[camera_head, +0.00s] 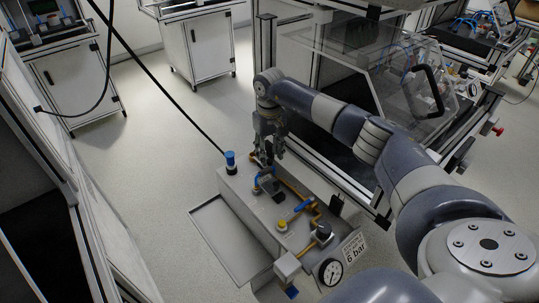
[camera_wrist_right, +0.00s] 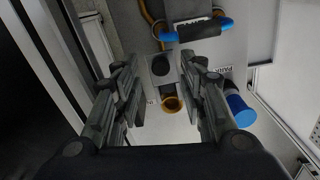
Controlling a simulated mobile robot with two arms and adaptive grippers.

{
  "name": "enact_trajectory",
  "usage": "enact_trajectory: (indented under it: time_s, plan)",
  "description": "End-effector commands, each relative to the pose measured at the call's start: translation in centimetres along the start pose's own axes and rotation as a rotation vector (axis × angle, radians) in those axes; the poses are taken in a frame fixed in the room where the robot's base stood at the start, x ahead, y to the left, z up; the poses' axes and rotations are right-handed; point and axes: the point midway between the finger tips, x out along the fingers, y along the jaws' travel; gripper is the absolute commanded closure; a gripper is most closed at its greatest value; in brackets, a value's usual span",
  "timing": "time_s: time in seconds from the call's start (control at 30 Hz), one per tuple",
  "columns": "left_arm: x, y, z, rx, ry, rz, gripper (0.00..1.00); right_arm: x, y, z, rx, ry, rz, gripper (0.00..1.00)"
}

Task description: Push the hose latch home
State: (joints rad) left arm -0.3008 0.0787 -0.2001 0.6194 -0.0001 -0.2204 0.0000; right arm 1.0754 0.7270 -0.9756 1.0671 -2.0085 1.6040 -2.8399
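My right gripper (camera_head: 270,148) points down over the far end of a grey pneumatic box. In the right wrist view its fingers (camera_wrist_right: 158,75) are apart, with nothing held between them. Between and beyond the fingertips lie a dark rounded piece on a small grey plate (camera_wrist_right: 160,68) and a brass ring (camera_wrist_right: 172,104). I cannot tell for sure which part is the hose latch, or whether a finger touches it. A blue-capped fitting (camera_head: 230,160) stands upright at the box's far left corner; it also shows in the wrist view (camera_wrist_right: 238,108). My left gripper is not in view.
A black cable runs down to the blue fitting. A clear-panelled machine frame (camera_head: 365,65) stands behind my right arm.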

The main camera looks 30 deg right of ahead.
Motion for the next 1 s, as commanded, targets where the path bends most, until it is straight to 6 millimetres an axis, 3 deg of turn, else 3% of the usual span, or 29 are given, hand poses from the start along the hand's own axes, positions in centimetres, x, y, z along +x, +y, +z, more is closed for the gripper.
enact_trajectory:
  time_s: [0.2, 0.47, 0.5, 0.67, 1.0]
  plan:
    - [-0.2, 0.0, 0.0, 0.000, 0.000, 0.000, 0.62, 1.8, -0.1, 0.0, 0.001, 0.001, -0.002, 0.62]
    - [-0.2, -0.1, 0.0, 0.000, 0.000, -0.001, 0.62, 2.0, -0.1, -0.1, 0.000, 0.002, -0.001, 0.62]
    - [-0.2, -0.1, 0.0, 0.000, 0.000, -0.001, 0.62, 2.0, -0.1, 0.0, 0.000, 0.002, -0.001, 0.64]
    - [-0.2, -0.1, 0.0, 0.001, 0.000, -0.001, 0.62, 1.9, -0.1, 0.0, 0.000, 0.002, -0.001, 1.00]
    - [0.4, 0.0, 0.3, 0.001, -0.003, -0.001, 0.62, 2.1, 0.0, -0.1, 0.001, 0.004, -0.001, 1.00]
